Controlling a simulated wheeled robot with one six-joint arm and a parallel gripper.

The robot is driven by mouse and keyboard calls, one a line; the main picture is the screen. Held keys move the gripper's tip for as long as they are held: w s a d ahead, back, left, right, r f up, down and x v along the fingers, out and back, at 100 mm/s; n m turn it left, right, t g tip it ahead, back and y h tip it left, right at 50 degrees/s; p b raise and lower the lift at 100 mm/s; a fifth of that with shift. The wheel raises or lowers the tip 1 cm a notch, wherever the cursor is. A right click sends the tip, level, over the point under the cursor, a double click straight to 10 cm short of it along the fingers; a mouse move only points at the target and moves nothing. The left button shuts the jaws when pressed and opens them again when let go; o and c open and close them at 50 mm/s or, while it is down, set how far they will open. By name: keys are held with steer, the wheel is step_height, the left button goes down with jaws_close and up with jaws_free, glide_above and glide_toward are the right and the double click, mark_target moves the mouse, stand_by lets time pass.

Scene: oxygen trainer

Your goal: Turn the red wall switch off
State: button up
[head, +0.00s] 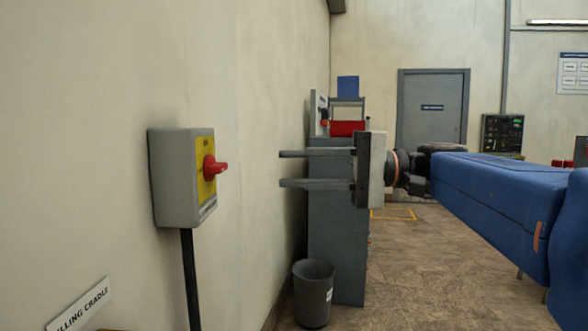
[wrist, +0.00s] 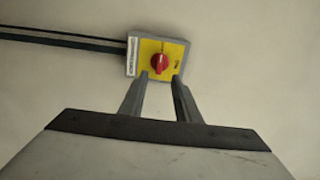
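The red wall switch (head: 214,168) is a rotary knob on a yellow plate, set on a grey box (head: 178,180) on the left wall. In the wrist view the red knob (wrist: 159,63) faces the camera on its yellow plate, just beyond the fingertips. My gripper (head: 281,168) is open and empty, its two parallel fingers pointing left toward the wall. In the head view the fingertips appear right of the knob, with a gap between. In the wrist view my gripper (wrist: 161,77) has its fingers apart, below the knob. Nothing is between the fingers.
A dark conduit (head: 190,278) runs down from the switch box. A grey bin (head: 313,292) stands on the floor beside a grey cabinet (head: 338,230) along the wall. A sign (head: 82,306) shows at lower left. A grey door (head: 432,108) is at the back. The floor at centre right is mostly clear.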

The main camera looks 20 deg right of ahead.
steer(key=v, duration=0.6)
steer(key=shift+d, duration=0.2)
steer(key=shift+s, duration=0.1)
steer(key=s+a+f+m+g+h, duration=0.1)
steer(key=s+a+f+h, duration=0.2)
steer(key=f, duration=0.9)
steer(key=a+f+g+h, duration=0.25)
steer(key=f+h, duration=0.25)
steer(key=f, duration=0.6)
steer(key=s+d+f+n+t+h, duration=0.1)
steer(key=d+f+h, duration=0.3)
steer(key=f, duration=0.5)
steer(key=s+d+f+n+t+h, duration=0.1)
steer(key=s+d+f+n+h, duration=0.3)
steer(key=f, duration=0.4)
steer(key=shift+d+f+h, duration=0.3)
steer(key=shift+f+h, duration=0.05)
steer(key=shift+h, duration=0.05)
steer(key=shift+w, duration=0.1)
